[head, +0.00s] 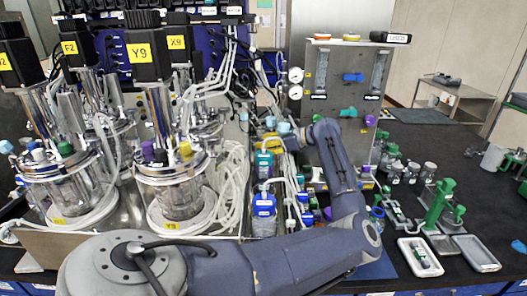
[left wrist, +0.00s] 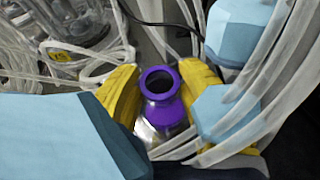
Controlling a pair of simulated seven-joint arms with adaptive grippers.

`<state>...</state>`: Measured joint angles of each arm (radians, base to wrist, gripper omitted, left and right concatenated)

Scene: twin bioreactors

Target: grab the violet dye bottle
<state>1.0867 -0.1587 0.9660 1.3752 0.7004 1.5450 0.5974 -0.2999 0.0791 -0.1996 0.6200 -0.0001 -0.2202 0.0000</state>
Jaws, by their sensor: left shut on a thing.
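The violet dye bottle (left wrist: 165,113) shows in the left wrist view as a violet neck and open-looking rim above a clear, shiny body. My left gripper (left wrist: 150,92) has its yellow fingers on both sides of it, shut on it. The bottle's lower part is hidden. In the head view my left gripper (head: 271,141) is small, behind the row of bottles near the grey panel box; I cannot make out the held bottle there. My right gripper is not in view.
Two glass bioreactors (head: 172,193) stand at left. A blue-capped bottle (head: 263,208) stands in front. A grey panel box (head: 343,105) is behind my forearm. Trays (head: 476,252) lie at right.

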